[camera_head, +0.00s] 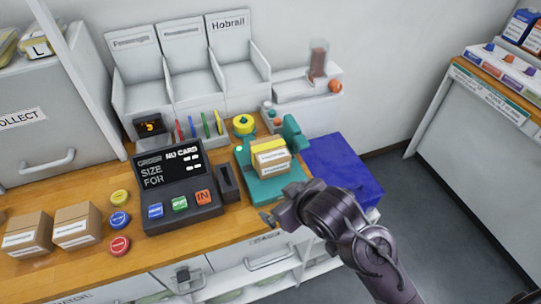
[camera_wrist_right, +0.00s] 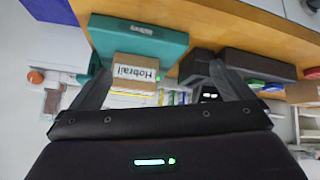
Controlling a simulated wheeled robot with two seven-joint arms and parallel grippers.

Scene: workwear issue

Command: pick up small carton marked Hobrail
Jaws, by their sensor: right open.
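The small carton marked Hobrail (camera_wrist_right: 135,72) is brown with a white label in the right wrist view. In the head view a small carton (camera_head: 271,161) with a yellow top sits on the teal stand (camera_head: 262,192); its label is too small to read there. My right gripper (camera_head: 268,217) is open and empty, in front of the stand and apart from the carton. In the right wrist view the carton shows between my spread fingers (camera_wrist_right: 160,70), closer to the left one. My left gripper is not in view.
An order terminal (camera_head: 176,180) stands left of the stand. Two more cartons (camera_head: 76,228) lie at the far left, beside coloured buttons (camera_head: 120,220). White bins (camera_head: 238,75), one labelled Hobrail, stand behind. A blue item (camera_head: 342,172) lies right of the stand.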

